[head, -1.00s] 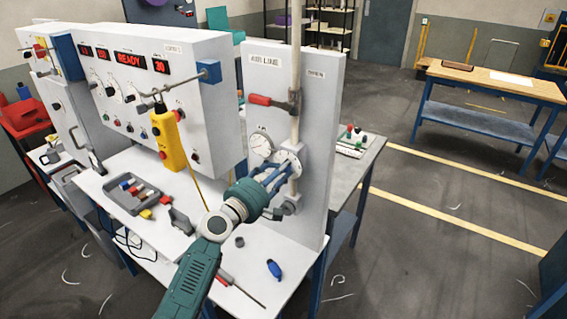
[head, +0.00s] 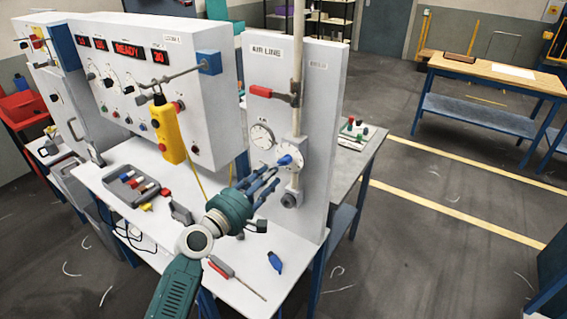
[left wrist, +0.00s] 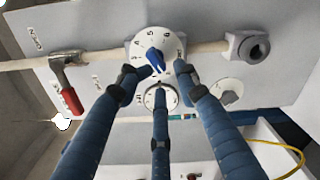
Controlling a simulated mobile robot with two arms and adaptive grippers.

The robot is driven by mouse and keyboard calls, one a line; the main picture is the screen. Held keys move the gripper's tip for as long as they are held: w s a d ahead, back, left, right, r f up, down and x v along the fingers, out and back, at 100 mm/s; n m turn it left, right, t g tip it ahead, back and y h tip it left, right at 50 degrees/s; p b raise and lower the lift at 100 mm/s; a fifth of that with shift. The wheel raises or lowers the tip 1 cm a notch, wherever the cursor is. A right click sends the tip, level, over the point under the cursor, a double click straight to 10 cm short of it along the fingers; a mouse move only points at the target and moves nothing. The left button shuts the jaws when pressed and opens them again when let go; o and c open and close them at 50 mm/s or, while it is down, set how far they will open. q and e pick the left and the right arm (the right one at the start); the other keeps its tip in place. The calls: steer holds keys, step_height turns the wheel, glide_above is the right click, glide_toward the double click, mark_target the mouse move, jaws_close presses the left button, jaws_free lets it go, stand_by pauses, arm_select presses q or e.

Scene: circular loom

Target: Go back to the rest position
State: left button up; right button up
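My left gripper (head: 264,183) is in front of the air line panel (head: 318,110), with its blue fingers pointing towards it. In the left wrist view its fingers (left wrist: 157,80) are spread, with nothing between them. A round white dial (head: 291,157) with a blue knob (head: 284,160) sits on the panel just beyond the fingertips. In the left wrist view the dial (left wrist: 143,42) has numbers around it, and its blue knob (left wrist: 155,60) appears clear of the fingers. My right gripper is not in view.
A gauge (head: 262,136) and a red-handled valve (head: 268,92) are on the panel. A yellow pendant (head: 168,132) hangs left of my arm. A grey tray (head: 118,194), a screwdriver (head: 222,268) and a blue item (head: 275,263) lie on the white bench (head: 165,232). The floor to the right is open.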

arm_select(q)
steer(key=shift+s+a+r, duration=0.15)
steer(key=shift+s+r, duration=0.05)
steer(key=shift+s, duration=0.35)
steer(key=shift+w, duration=0.15)
